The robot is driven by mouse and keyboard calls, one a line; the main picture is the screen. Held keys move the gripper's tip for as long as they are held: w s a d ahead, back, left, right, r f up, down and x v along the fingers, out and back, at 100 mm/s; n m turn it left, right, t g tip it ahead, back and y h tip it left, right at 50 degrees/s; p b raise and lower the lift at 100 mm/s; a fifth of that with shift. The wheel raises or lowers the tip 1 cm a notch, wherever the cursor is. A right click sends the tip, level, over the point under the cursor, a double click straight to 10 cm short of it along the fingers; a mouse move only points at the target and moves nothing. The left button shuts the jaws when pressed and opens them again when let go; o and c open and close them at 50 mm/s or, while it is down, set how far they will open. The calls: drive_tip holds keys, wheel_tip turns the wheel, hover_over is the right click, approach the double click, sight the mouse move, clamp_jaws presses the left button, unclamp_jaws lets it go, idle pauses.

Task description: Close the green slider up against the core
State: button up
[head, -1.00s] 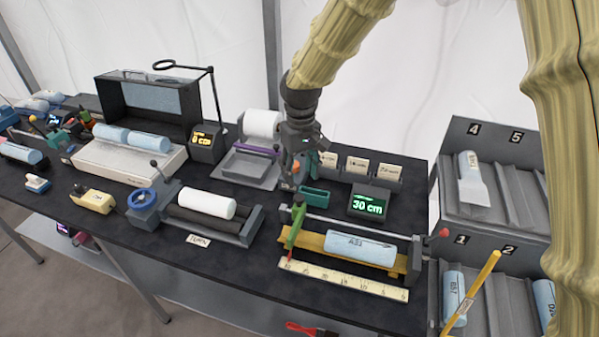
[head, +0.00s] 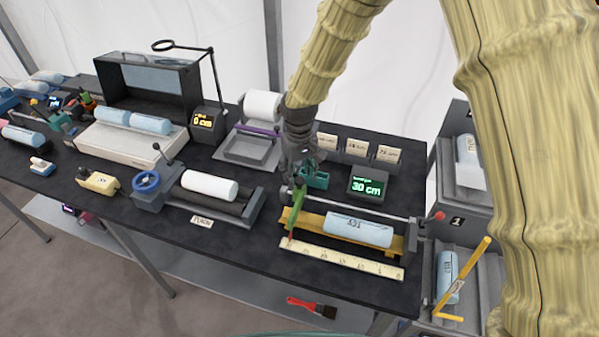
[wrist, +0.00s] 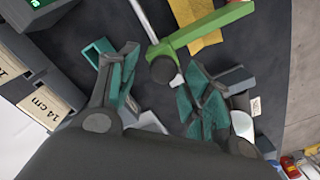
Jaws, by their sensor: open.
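The green slider (head: 299,208) sits on the rail at the left end of the yellow cradle (head: 311,218). The pale blue core (head: 358,229) lies in the cradle, to the right of the slider, with a gap between them. My gripper (head: 297,183) is above the slider's top end. In the wrist view my gripper (wrist: 155,92) is open, its teal-padded fingers on either side of the slider's dark round knob (wrist: 163,69). The slider's green arm (wrist: 208,28) runs to the upper right there. Whether a finger touches the knob I cannot tell.
A ruler (head: 340,258) lies along the cradle's front. A display reading 30 cm (head: 368,187) and several label cards (head: 357,147) stand behind. A roller stand with a white roll (head: 209,186) is to the left.

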drive_tip(key=shift+s, duration=0.65)
drive_tip(key=shift+w+f, duration=0.5)
drive_tip(key=shift+w, duration=0.05)
drive_tip(key=shift+s+r, duration=0.3)
drive_tip(key=c, duration=0.8)
drive_tip(key=shift+f, duration=0.1)
clamp_jaws()
drive_tip(key=s+d, duration=0.1)
drive_tip(key=d, duration=0.2)
drive_tip(key=s+d, duration=0.1)
drive_tip(key=d, duration=0.3)
drive_tip(key=s+d, duration=0.1)
drive_tip(key=d, duration=0.3)
drive_tip(key=shift+s+d, duration=0.25)
drive_tip(key=shift+s, duration=0.1)
drive_tip(key=o, duration=0.7)
unclamp_jaws()
drive_tip(key=shift+c, duration=0.2)
drive_tip(key=shift+o, duration=0.7)
drive_tip(key=shift+w+d+f, duration=0.1)
